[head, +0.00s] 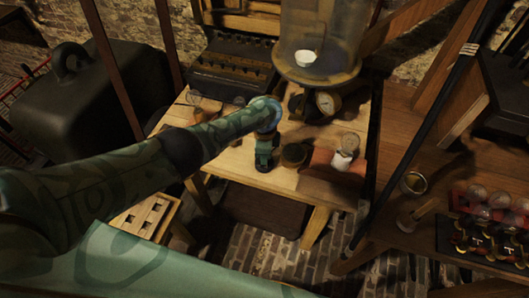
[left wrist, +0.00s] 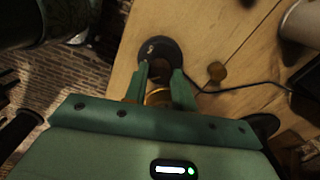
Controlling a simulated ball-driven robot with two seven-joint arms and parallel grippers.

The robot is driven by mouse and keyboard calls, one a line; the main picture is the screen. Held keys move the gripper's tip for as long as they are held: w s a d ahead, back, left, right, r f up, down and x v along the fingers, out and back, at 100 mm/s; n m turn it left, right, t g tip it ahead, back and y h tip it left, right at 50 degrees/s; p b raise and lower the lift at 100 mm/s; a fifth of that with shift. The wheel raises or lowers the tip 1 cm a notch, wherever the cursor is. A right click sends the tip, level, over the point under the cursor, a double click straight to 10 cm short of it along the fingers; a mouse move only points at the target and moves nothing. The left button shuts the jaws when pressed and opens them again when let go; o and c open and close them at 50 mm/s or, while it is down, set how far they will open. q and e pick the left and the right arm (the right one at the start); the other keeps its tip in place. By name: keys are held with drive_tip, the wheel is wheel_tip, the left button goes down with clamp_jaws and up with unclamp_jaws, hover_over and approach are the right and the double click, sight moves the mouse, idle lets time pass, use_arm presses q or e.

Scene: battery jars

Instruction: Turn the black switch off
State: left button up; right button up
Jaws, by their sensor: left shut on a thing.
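The black switch (left wrist: 160,46) shows in the left wrist view as a round dark disc on the pale wooden table, with a small white mark on it. My left gripper (left wrist: 160,78) is over its near side, its two green fingers close together and shut on part of the switch. A brass-coloured part shows between the fingers. The fingers hide the gripped part, so I cannot tell the switch's position. In the head view my left gripper (head: 264,163) points down at the table's front part, and the switch is mostly hidden there. My right gripper is not in view.
A glass jar apparatus with a gauge (head: 325,103) stands behind. A dark round pot (head: 293,155) and a white-and-red item (head: 342,160) are close on the right.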

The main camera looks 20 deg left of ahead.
use_arm(q)
drive_tip(key=o, duration=1)
wheel_tip(320, 180, up, 16)
drive_tip(key=p, duration=0.9)
drive_tip(key=shift+r+p, duration=0.15)
drive_tip(key=shift+p, duration=0.25)
